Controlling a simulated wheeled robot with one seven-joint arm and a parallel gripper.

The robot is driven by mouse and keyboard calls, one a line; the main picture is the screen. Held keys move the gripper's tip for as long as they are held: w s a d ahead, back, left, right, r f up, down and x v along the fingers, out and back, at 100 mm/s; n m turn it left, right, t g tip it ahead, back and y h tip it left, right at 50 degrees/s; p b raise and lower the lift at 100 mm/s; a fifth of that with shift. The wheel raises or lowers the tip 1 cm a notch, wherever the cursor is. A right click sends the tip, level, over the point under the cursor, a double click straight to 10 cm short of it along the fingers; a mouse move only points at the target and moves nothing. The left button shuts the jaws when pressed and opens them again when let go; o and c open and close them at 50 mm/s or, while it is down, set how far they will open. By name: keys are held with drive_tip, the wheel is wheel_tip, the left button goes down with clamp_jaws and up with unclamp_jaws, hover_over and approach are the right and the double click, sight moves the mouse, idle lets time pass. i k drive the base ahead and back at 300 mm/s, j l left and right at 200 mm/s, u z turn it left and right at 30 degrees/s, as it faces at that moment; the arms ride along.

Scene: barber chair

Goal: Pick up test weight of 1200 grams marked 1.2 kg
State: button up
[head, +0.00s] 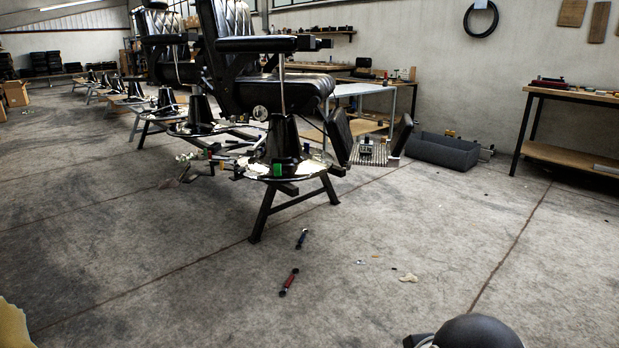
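I cannot make out a test weight marked 1.2 kg; no marking is legible at this size. Small items stand on the round base plate (257,174) of the nearest barber chair (272,85). Among them are a green block (278,170) and a dark block (304,152), too small to identify. A dark rounded part of my own arm shows at the bottom right edge. My gripper's fingers are not in view.
Two rod-like tools, one blue (301,238) and one red (289,282), lie on the floor. A dark grey bin (442,151) stands near the wall, left of a workbench (575,95). More chairs recede at left. The front floor is mostly clear.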

sight(366, 146)
drive_tip(key=i+l+z, duration=0.15)
drive_tip(key=i+z, duration=0.25)
drive_tip(key=i, duration=0.75)
drive_tip(key=i+j+z, duration=0.2)
drive_tip(key=i+z, duration=0.15)
drive_tip(key=i, duration=0.8)
drive_tip(key=i+u, duration=0.2)
drive_tip(key=i, duration=0.35)
drive_tip(key=i+u, duration=0.25)
drive_tip(key=i, duration=0.35)
drive_tip(key=i+l+u, duration=0.2)
drive_tip(key=i, duration=0.35)
drive_tip(key=i+l+u, duration=0.2)
drive_tip(key=i, duration=0.35)
